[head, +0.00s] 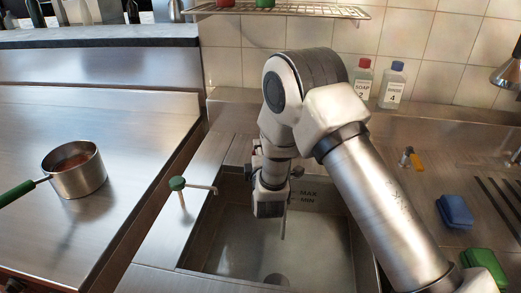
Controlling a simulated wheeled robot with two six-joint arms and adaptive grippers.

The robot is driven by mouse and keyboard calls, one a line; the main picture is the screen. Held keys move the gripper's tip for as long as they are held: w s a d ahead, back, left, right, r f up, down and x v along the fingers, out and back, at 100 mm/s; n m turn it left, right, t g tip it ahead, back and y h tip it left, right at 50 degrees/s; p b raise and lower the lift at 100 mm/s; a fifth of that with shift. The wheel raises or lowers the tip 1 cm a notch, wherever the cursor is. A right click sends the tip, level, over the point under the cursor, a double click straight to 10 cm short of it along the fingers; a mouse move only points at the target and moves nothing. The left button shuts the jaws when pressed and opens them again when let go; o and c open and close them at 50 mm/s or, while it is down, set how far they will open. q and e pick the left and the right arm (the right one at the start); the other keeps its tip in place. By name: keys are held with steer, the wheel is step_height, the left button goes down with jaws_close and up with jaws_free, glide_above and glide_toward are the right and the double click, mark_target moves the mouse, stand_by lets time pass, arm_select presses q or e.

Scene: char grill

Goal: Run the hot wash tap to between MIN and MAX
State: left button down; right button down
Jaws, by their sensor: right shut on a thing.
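The steel sink basin (318,240) is in the middle of the head view, with MAX and MIN marks (304,196) on its back wall. My right gripper (269,206) hangs over the basin's back part. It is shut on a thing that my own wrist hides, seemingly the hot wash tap. A small red part (256,147) shows beside my wrist. A thin pale vertical strip (283,218) hangs beside the gripper; I cannot tell whether it is water or metal. The basin floor looks wet or shiny; its water level is unclear. My left gripper is out of view.
A green-knobbed tap (177,184) stands at the basin's left edge. A yellow-handled tap (415,161), blue sponge (455,211) and green sponge (485,266) are on the right. Soap bottles (361,79) stand behind. A saucepan (78,172) sits on the left counter.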

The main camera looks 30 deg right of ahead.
steer(key=shift+w+a+r+m+g+h, duration=0.1)
steer(key=shift+w+a+m+g+h, duration=0.2)
steer(key=shift+m+h, duration=0.3)
steer(key=shift+w+a+m+g+h, duration=0.2)
steer(key=shift+m+g+h, duration=0.15)
steer(key=shift+h, duration=0.35)
steer(key=shift+d, duration=0.1)
steer(key=c, duration=1.4)
jaws_free()
steer(key=shift+o, duration=1.2)
steer(key=v, duration=0.7)
steer(key=shift+s, duration=0.15)
